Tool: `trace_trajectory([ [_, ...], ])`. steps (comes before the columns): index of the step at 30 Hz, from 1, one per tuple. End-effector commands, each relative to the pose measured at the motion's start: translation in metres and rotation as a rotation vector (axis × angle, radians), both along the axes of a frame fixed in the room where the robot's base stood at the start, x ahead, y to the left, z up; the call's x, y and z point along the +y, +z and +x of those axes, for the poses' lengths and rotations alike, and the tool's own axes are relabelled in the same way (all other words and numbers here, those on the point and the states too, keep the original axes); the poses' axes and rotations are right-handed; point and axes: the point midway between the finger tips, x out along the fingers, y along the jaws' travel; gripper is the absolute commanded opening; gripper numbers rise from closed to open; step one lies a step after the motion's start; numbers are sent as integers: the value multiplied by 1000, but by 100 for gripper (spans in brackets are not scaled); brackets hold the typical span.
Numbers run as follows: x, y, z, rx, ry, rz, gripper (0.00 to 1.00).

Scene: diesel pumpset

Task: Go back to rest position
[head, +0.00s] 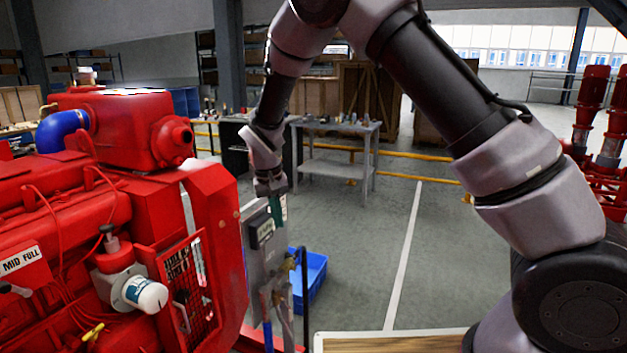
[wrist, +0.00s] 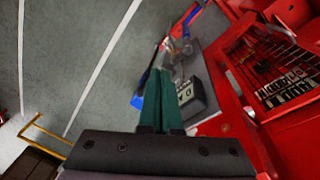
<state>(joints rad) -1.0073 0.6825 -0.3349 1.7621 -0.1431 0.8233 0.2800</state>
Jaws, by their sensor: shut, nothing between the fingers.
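My gripper (wrist: 160,95) shows in the wrist view as two long green fingers lying close together, with nothing between them. In the head view my gripper (head: 280,208) points down at the end of the arm. It is by the top of a grey panel (head: 256,283) beside the red diesel engine (head: 65,215). A small grey box with a display (head: 262,233) sits on the panel near the fingertips; it also shows in the wrist view (wrist: 192,98). I cannot tell whether the fingers touch it.
A blue crate (head: 312,280) stands on the floor behind the panel. A grey table (head: 340,130) with small items stands farther back, near yellow rails (head: 400,155). A wooden-topped surface (head: 395,343) is at the bottom edge. The floor (head: 445,250) right of the panel is open.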

Motion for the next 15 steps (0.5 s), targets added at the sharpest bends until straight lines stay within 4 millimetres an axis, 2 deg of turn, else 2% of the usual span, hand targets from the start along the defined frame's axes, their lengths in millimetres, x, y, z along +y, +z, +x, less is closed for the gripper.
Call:
trace_trajectory([
  [1, -20, 29, 6, 0, -41, 44, 0],
  [7, -97, 121, 9, -17, -162, 190, 0],
  [11, -148, 173, -3, -46, -228, 275, 0],
  [15, -201, 221, -27, -97, -290, 354, 0],
])
